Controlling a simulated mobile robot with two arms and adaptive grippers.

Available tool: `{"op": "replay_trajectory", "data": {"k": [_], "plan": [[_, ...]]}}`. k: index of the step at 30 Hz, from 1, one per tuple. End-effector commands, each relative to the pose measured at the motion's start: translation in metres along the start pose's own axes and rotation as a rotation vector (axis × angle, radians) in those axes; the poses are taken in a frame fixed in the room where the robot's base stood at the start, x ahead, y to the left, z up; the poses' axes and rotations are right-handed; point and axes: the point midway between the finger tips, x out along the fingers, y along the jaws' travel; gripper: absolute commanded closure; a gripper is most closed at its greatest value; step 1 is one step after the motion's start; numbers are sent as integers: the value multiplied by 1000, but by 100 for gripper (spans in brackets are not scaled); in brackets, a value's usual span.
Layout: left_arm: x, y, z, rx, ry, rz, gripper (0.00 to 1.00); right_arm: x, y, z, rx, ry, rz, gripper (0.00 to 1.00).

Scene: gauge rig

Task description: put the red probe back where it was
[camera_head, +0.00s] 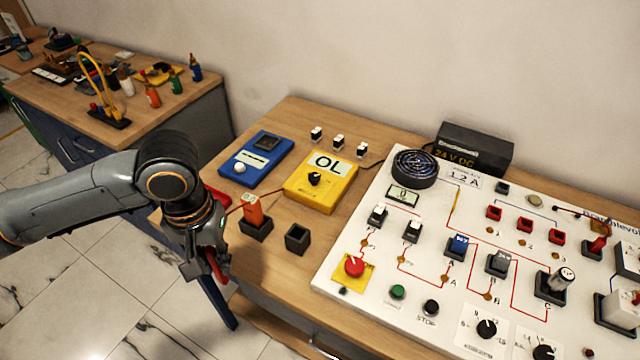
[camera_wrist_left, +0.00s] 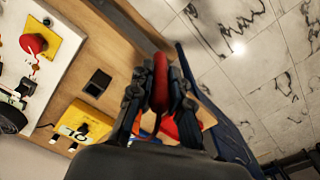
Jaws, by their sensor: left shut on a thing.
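My left gripper (camera_head: 210,268) is shut on the red probe (camera_head: 217,265), off the front edge of the bench and over the floor side. In the left wrist view the gripper (camera_wrist_left: 160,90) pinches the red probe (camera_wrist_left: 161,65) between its fingers. An empty square black holder (camera_head: 298,238) stands on the bench to the right of the gripper; it also shows in the left wrist view (camera_wrist_left: 97,82). A second black holder (camera_head: 256,230) holds an orange piece (camera_head: 253,209). The yellow meter (camera_head: 321,181) reads OL. My right gripper is not in view.
A blue box (camera_head: 256,158) lies left of the meter. The white circuit panel (camera_head: 335,275) with switches, knobs and sockets fills the right of the bench. A red part (camera_head: 218,197) is partly hidden behind my left arm. Bare wood surrounds the empty holder.

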Motion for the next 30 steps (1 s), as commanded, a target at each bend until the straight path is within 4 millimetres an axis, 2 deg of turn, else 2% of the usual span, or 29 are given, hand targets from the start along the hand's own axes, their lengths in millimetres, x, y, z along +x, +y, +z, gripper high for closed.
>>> {"op": "replay_trajectory", "data": {"k": [5, 9, 15, 18, 23, 30], "plan": [[-5, 22, -40, -97, -1, 5, 100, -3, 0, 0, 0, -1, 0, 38], [-9, 50, -85, -240, -4, 6, 100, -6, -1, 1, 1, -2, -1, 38], [-10, 92, -131, -457, -6, 3, 100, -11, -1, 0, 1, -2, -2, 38], [-7, 108, -143, -537, -5, 1, 100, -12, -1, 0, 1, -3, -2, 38], [-1, 120, -150, -607, -3, -2, 100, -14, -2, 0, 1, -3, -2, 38], [41, 120, -150, -618, -2, -5, 100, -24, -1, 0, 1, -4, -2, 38]]}}
